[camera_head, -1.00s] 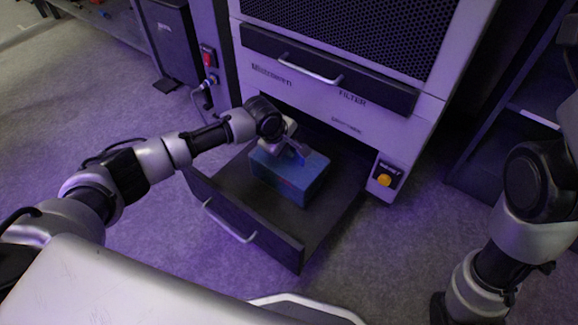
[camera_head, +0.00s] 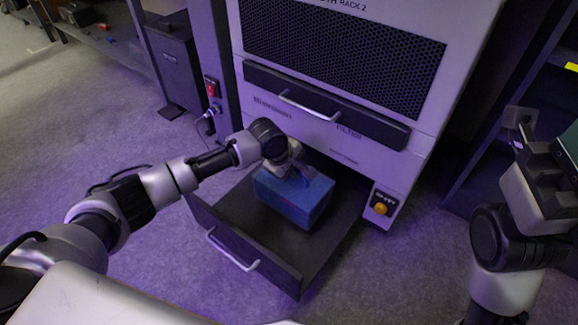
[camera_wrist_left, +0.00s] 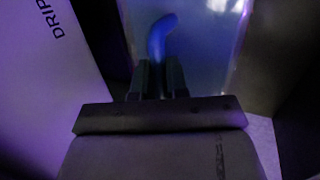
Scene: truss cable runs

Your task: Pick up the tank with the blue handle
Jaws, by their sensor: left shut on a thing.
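The tank (camera_head: 292,198) is a blue box-shaped body sitting in the open lower drawer (camera_head: 232,218) of the machine. Its blue handle (camera_head: 304,177) is on top, and in the left wrist view the handle (camera_wrist_left: 160,38) curves up from between the fingers. My left gripper (camera_wrist_left: 162,80) is shut on the handle, and the tank's pale blue top (camera_wrist_left: 205,50) lies beyond it. In the head view the left gripper (camera_head: 293,172) is above the tank and hides part of its top. My right gripper (camera_head: 520,132) is at the right side, with its fingers unclear.
The machine cabinet (camera_head: 345,75) rises behind the drawer, with a closed upper drawer (camera_head: 330,105) above and an orange button (camera_head: 380,209) to the right. A dark shelf unit stands at the far right. Grey floor (camera_head: 105,110) is clear on the left.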

